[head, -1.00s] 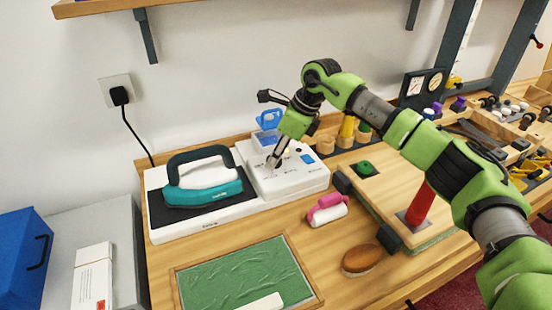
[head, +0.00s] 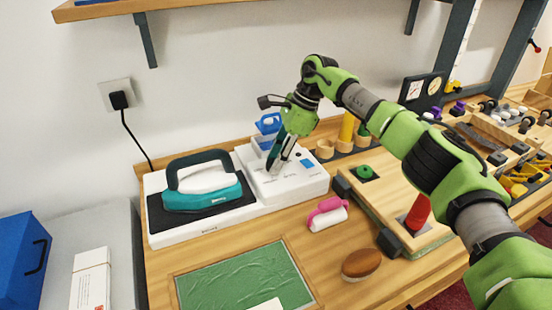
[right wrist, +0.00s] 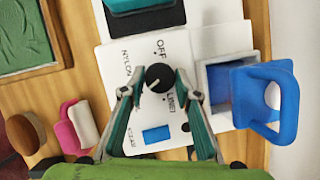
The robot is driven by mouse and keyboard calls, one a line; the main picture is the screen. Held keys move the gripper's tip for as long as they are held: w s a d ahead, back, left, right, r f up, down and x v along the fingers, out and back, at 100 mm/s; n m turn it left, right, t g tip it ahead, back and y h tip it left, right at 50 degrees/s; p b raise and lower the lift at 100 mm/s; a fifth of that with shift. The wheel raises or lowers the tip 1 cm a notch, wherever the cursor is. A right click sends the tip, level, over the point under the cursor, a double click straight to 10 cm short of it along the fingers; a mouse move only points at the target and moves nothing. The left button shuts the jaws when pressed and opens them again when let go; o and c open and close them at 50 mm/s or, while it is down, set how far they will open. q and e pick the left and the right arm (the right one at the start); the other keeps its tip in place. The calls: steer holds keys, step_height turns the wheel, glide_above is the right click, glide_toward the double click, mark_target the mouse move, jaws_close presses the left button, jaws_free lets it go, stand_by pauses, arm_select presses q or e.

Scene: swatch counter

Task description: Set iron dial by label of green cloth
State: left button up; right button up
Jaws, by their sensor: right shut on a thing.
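The green cloth (head: 240,280) lies flat and wrinkled in a wooden frame at the front of the counter; its corner shows in the right wrist view (right wrist: 22,30). A white tag (head: 266,304) at its front edge is cut off and unreadable. The dark round dial (right wrist: 159,77) sits on the white iron station (head: 312,185). Its white mark slants toward the lower left in the right wrist view. OFF, NYLON and a partly covered LINE… are printed around it. My right gripper (right wrist: 160,80) is shut on the dial, a fingertip on each side. My left gripper is out of view.
A teal iron (head: 203,190) rests on the station's dark pad. A pink-and-white roller (head: 327,214) and a brown brush (head: 361,264) lie in front. A wooden board with a red post (head: 418,213) stands right.

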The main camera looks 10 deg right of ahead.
steer(key=o, duration=1.1)
steer(key=v, duration=1.2)
steer(key=shift+r, duration=0.1)
